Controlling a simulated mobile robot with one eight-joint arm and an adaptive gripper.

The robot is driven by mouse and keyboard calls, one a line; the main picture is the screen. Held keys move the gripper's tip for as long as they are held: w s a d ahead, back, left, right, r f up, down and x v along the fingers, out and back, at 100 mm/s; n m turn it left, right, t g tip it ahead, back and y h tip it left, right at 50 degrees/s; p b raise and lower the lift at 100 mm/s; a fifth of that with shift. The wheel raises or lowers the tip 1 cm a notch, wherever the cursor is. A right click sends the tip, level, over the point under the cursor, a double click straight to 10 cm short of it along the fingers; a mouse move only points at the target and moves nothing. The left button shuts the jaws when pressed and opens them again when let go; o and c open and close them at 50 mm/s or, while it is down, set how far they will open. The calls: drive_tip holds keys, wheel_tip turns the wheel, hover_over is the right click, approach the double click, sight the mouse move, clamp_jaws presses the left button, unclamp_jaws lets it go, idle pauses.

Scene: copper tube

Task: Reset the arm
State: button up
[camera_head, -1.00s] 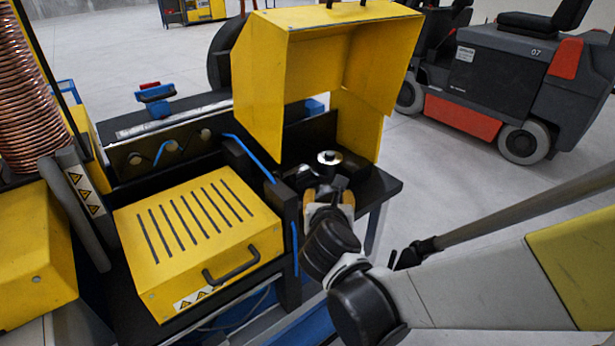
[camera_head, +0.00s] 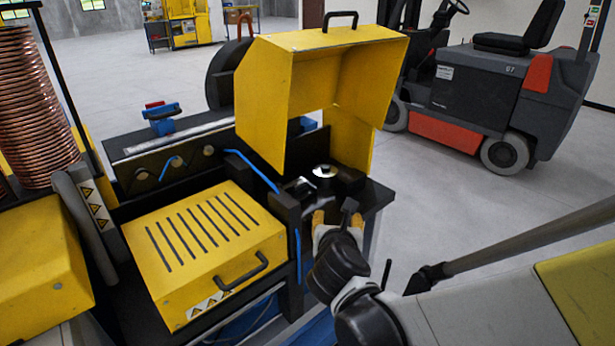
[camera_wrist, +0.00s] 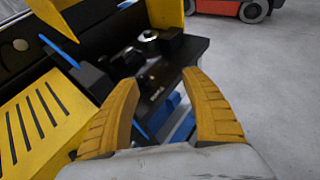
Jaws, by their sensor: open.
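My gripper (camera_wrist: 158,108) shows in the wrist view with its two yellow fingers spread wide and nothing between them. In the head view my gripper (camera_head: 335,214) is at the front edge of the machine, below the raised yellow hood. Its fingertips are partly hidden by my own wrist there. Past the fingers is the machine's black work plate (camera_wrist: 195,50) with a round silver-topped part (camera_wrist: 149,36). This silver-topped part (camera_head: 325,170) also shows under the hood in the head view.
The raised yellow hood (camera_head: 275,85) stands over the work plate. A slotted yellow cover (camera_head: 190,260) with a black handle is to the left. A copper coil (camera_head: 35,110) stands at far left. A forklift (camera_head: 480,90) is behind right. Grey floor (camera_head: 450,200) is open to the right.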

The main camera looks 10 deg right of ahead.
drive_tip(key=s+d+m+g+y, duration=0.1)
drive_tip(key=s+m+g, duration=0.2)
drive_tip(key=s+m, duration=0.6)
drive_tip(key=s+d+m+g+y, duration=0.1)
drive_tip(key=s+m, duration=0.9)
drive_tip(key=m, duration=1.3)
drive_tip(key=shift+d+r+m+g+y, duration=0.4)
drive_tip(key=shift+g+y, duration=0.3)
drive_tip(key=shift+g, duration=0.3)
